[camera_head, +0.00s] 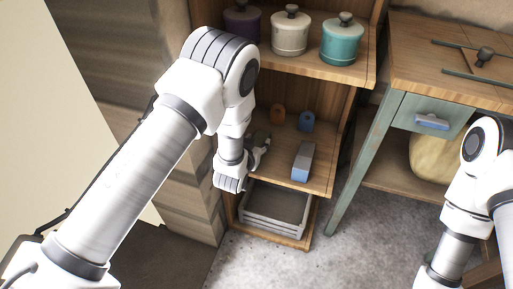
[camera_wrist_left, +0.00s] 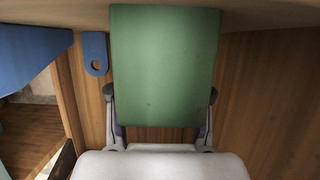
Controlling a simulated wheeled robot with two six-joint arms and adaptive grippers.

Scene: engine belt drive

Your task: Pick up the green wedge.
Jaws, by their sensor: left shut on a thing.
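The green wedge (camera_wrist_left: 164,65) fills the upper middle of the left wrist view, with its broad face towards the camera. My left gripper (camera_wrist_left: 161,98) has one finger on each side of the wedge and is shut on it. In the head view the left gripper (camera_head: 259,151) reaches in over the middle shelf. There the wedge is mostly hidden or too small to make out. I cannot tell whether it still touches the shelf. My right arm shows at the right edge of the head view, but its gripper is out of frame.
A grey and blue block (camera_head: 303,161) lies right of the left gripper. A blue piece with a hole (camera_head: 306,121) and an orange piece (camera_head: 277,114) stand behind. Lidded pots, one teal (camera_head: 342,43), stand on the shelf above. A grey crate (camera_head: 275,225) sits below.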

